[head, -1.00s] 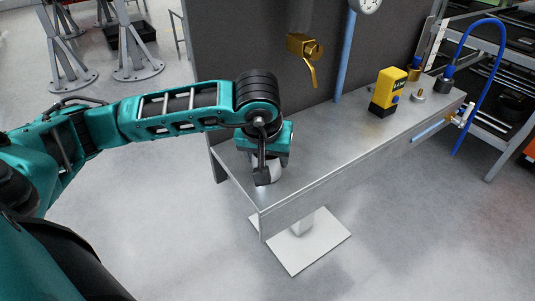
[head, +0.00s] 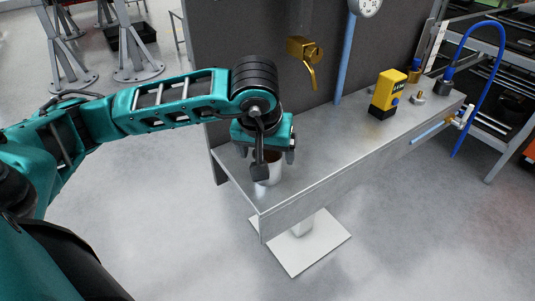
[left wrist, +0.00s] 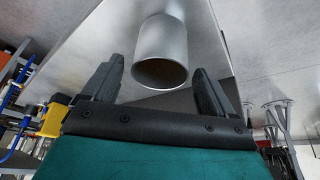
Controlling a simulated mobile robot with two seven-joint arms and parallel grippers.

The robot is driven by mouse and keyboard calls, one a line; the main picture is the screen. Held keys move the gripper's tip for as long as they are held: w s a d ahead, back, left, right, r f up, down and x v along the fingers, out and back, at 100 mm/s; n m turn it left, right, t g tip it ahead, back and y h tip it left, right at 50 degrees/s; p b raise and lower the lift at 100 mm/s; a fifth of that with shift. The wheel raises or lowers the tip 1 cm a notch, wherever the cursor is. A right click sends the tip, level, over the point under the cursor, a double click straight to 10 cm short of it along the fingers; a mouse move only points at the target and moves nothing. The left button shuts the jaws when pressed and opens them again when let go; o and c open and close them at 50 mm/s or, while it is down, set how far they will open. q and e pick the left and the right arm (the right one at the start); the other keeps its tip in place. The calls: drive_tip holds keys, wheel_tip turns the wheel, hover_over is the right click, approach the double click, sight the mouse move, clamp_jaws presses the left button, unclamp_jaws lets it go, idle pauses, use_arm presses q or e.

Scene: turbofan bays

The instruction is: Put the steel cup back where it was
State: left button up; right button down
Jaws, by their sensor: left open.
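The steel cup (head: 271,178) stands on the near left end of the metal bench (head: 325,150), partly hidden by my left gripper. In the left wrist view, the cup (left wrist: 162,42) is a plain grey cylinder with its round mouth facing the gripper. My left gripper (head: 276,163) is open and points down just above the cup. In the left wrist view its two fingers (left wrist: 155,84) are spread wide, one on each side of the cup's mouth, with clear gaps. My right gripper is out of view.
A yellow instrument (head: 388,93) and small brass fittings (head: 417,97) stand at the bench's far right end. A brass tap (head: 304,48) hangs over the bench before a dark panel (head: 255,40). The middle of the bench is clear.

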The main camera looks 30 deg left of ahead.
use_arm(q)
drive_tip(key=v, duration=0.9)
drive_tip(key=shift+p, duration=0.45)
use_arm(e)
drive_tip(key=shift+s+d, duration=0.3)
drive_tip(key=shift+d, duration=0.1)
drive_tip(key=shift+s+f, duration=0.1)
